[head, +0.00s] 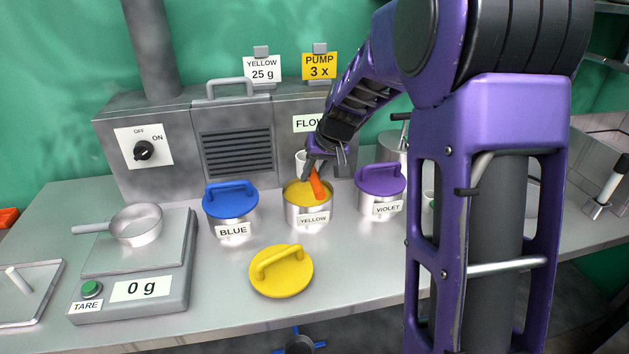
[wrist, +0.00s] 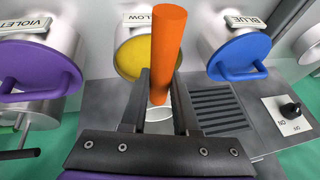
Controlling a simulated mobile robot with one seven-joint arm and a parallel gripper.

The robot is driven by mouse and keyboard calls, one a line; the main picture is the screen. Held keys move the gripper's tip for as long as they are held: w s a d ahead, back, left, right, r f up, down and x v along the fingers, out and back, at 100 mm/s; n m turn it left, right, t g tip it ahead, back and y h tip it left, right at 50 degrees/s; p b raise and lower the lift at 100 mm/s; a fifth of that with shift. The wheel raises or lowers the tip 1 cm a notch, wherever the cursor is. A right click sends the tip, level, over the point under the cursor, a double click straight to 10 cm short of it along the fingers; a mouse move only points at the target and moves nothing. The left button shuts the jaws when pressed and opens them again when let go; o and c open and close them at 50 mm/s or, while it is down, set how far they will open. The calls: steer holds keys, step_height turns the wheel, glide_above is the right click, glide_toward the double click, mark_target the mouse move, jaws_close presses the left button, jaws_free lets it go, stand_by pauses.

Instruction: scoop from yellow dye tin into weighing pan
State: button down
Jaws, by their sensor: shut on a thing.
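My gripper (head: 314,170) is shut on the orange handle (head: 318,186) of a scoop, above the open yellow dye tin (head: 296,212). The handle tilts, with its lower end at the yellow powder. The scoop's bowl is not visible. In the wrist view the orange handle (wrist: 167,45) stands between the fingers, in front of the yellow tin (wrist: 127,55). The weighing pan (head: 138,232), a small metal pan with a side handle, sits on the scale (head: 130,285) at left. The scale display reads 0 g.
The yellow lid (head: 281,272) lies on the bench in front of its tin. The blue tin (head: 232,212) and violet tin (head: 380,190) stand lidded on either side. A metal box (head: 180,115) with a knob and vent stands behind. Signs read YELLOW 25 g and PUMP 3 x.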

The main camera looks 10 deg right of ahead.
mark_target(312, 208)
step_height(312, 208, down, 7)
steer(key=b, duration=0.3)
steer(key=shift+r, duration=0.1)
steer(key=shift+s+f+b, duration=0.45)
steer(key=shift+f+b, duration=0.25)
steer(key=shift+b, duration=0.15)
stand_by(0.6)
steer(key=shift+r, duration=0.1)
steer(key=shift+w+r+p, duration=0.2)
steer(key=shift+r+p, duration=0.95)
steer(key=shift+r, duration=0.65)
steer(key=shift+w+r+p, duration=0.2)
steer(key=shift+r+p, duration=0.95)
steer(key=shift+r, duration=0.6)
